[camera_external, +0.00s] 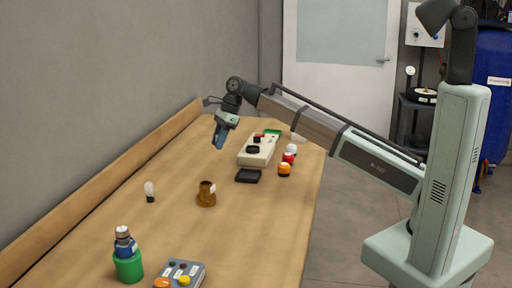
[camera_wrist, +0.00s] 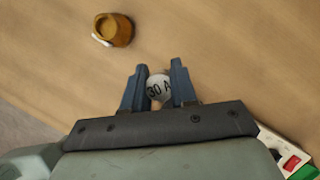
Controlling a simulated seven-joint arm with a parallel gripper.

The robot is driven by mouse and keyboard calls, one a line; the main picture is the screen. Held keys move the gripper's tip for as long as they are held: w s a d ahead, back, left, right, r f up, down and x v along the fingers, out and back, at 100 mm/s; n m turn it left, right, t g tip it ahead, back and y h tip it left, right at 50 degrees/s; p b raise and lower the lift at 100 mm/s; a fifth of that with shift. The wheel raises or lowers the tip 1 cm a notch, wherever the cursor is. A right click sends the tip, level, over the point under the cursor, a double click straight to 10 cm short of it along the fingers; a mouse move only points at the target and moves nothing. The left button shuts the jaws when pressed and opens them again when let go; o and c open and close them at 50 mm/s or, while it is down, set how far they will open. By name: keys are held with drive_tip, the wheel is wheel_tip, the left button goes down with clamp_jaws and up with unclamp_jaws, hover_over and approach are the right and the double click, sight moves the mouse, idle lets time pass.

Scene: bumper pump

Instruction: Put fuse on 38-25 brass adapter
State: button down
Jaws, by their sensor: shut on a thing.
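The fuse (camera_wrist: 159,88) is a small white piece printed "30 A". My gripper (camera_wrist: 160,78) is shut on it in the wrist view, with a blue finger on each side. In the external view my gripper (camera_external: 219,140) hangs above the far part of the table, and I cannot make out the fuse there. The brass adapter (camera_external: 206,196) is a brown-gold ring-like piece with a white label, standing on the table nearer the camera than my gripper. It also shows at the upper left of the wrist view (camera_wrist: 118,31), apart from the fuse.
A beige device (camera_external: 257,150) and a black tray (camera_external: 248,176) lie right of my gripper, with small red and orange-topped items (camera_external: 284,169) beside them. A bulb (camera_external: 150,191) stands left of the adapter. A green holder (camera_external: 128,267) and a button box (camera_external: 181,275) are in front.

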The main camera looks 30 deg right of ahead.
drive_tip(key=s+a+r+n+g, duration=0.1)
drive_tip(key=s+a+r+n, duration=0.2)
drive_tip(key=s+a, duration=0.6)
approach(201, 184)
drive_tip(key=shift+s+x, duration=0.2)
drive_tip(key=shift+x, duration=2.65)
drive_tip(key=shift+f, duration=0.15)
drive_tip(key=c, duration=0.9)
unclamp_jaws()
drive_tip(key=v, duration=1.2)
drive_tip(key=shift+r, duration=0.2)
